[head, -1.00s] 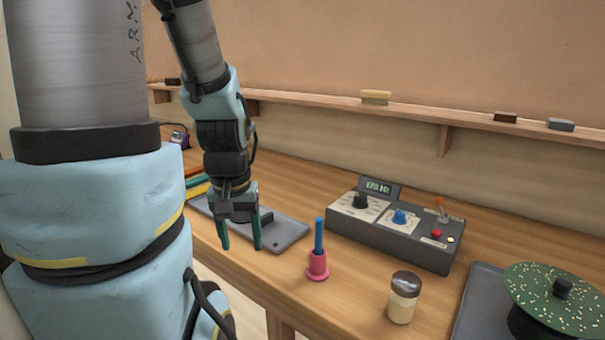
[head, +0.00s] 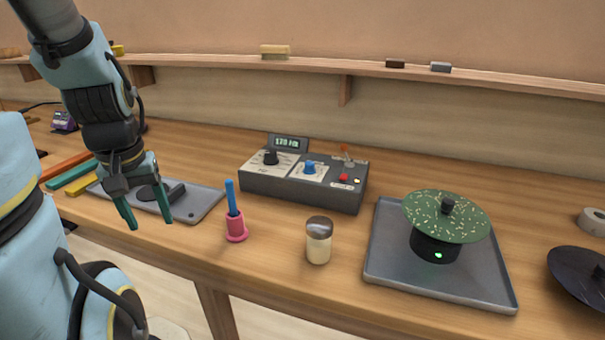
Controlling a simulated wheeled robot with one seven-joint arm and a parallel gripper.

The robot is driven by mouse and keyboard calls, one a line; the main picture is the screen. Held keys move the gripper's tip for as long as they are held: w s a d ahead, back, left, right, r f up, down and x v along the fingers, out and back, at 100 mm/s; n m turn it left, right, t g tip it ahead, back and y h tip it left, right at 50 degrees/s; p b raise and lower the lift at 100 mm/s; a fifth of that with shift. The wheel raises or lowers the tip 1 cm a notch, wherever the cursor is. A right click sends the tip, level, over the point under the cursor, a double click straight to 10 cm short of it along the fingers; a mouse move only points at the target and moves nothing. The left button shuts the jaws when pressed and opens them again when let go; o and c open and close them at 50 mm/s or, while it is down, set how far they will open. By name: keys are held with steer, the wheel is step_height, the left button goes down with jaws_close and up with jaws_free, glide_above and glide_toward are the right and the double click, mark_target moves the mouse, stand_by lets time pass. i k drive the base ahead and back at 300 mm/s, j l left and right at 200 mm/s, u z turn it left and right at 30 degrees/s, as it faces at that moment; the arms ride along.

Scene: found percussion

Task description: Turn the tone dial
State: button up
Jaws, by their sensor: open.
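The grey tone box (head: 302,187) sits on the wooden bench near the middle of the head view. Its top carries a black dial (head: 270,157) on a pale panel at left and a blue dial (head: 309,167) on a white panel. I cannot read which one is marked as tone. A small display (head: 289,143) stands at its back edge with green figures, seemingly 170 Hz. My gripper (head: 150,222) is open and empty, fingers pointing down, left of the box and well apart from it, over the bench's front edge by a grey tray.
A pink holder with a blue stick (head: 236,228) and a shaker jar (head: 318,241) stand in front of the box. Right of it, a tray (head: 490,290) bears a speckled green disc (head: 446,217). The grey tray (head: 205,201) and coloured bars (head: 70,172) lie left.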

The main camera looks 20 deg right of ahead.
mark_target(270, 158)
steer(key=z, duration=1.8)
